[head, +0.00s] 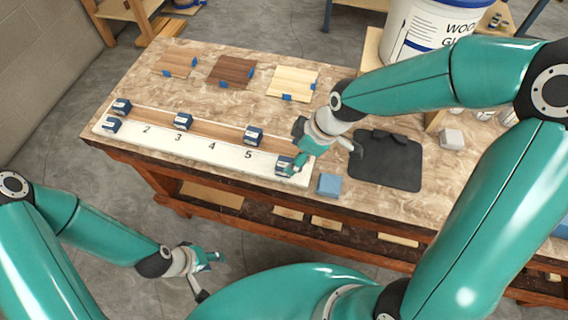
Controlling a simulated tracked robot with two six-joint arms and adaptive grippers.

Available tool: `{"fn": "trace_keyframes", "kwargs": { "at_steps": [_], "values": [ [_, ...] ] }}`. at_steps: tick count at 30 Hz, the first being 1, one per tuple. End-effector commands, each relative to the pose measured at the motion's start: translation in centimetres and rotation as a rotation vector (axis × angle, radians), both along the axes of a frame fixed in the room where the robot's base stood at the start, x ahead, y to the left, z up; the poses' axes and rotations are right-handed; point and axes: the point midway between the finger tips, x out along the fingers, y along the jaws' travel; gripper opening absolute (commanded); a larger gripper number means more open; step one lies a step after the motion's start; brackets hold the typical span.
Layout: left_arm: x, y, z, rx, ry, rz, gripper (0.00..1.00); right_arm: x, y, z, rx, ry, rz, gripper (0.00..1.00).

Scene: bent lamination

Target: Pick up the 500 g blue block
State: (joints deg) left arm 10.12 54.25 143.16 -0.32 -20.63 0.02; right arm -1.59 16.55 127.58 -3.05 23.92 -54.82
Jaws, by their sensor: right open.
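Several dark blue blocks with pale labels sit on the white numbered board (135,132) and its wooden strip; the weights on the labels are too small to read. One dark blue block (286,166) is at the board's right end, close beside a finger of my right gripper (326,160). Others are in the middle (254,134), further left (183,121) and at the left end (121,106). A plain light blue block (329,185) lies right of the board. My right gripper is open above the table; contact cannot be told. My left gripper (209,277) is open and empty, off the table's front.
A black mat (386,165) with a dark item lies right of my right gripper. Wood samples (292,82) with blue tabs lie at the back. A white glue bucket (425,35) stands behind my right arm. A small pale block (452,139) is further right.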

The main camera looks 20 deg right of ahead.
Motion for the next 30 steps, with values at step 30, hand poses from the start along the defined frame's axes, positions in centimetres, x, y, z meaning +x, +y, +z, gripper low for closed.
{"fn": "trace_keyframes", "kwargs": {
  "at_steps": [30],
  "values": [
    [0.0,0.0,1.5,0.0,0.0,0.0,0.4,1.4,2.2,-5.5,0.0,-0.001,-0.004,0.56]
  ]
}}
